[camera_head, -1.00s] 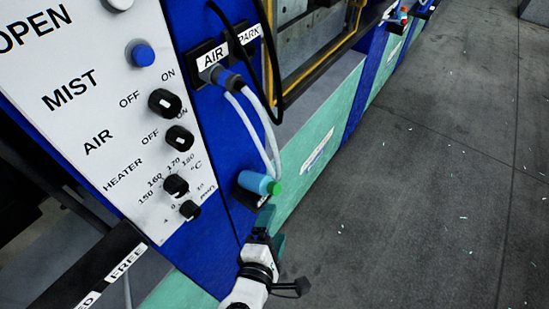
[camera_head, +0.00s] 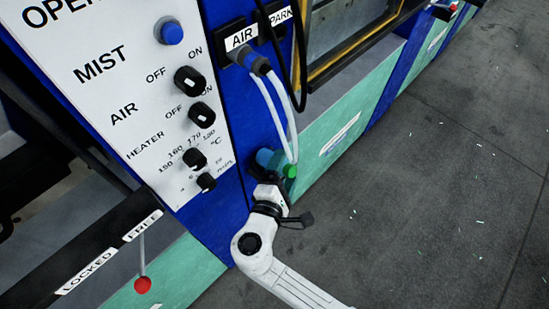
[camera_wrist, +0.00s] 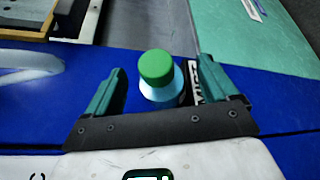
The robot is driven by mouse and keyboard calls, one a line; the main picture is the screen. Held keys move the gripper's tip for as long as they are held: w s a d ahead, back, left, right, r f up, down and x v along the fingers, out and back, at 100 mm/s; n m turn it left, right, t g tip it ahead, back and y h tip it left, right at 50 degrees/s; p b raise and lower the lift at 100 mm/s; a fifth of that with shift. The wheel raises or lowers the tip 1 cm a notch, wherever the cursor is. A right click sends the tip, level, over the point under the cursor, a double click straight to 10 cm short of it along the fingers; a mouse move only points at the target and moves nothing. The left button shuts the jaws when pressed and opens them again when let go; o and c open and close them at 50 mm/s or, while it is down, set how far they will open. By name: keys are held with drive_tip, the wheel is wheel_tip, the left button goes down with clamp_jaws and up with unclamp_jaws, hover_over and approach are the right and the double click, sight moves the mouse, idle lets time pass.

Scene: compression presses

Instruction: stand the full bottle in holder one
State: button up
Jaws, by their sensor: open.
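A light blue bottle with a green cap (camera_wrist: 156,68) stands in front of the blue panel in the wrist view. In the head view its green cap (camera_head: 290,171) shows beside the panel's lower right edge, with part of the body hidden by my gripper. My gripper (camera_wrist: 160,75) is open, with one teal finger on each side of the bottle and gaps visible on both sides. A dark piece with white lettering (camera_wrist: 201,84) sits right beside the bottle, partly hidden by a finger. I cannot tell how full the bottle is or which holder this is.
A white control panel (camera_head: 112,85) with black knobs and a blue button is at the left. Pale hoses (camera_head: 283,115) hang from the AIR fitting close above the bottle. A LOCKED/FREE lever with a red knob (camera_head: 142,285) is lower left. Open grey floor (camera_head: 430,200) lies right.

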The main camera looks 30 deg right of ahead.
drive_tip(key=shift+x, duration=0.9)
drive_tip(key=c, duration=1.3)
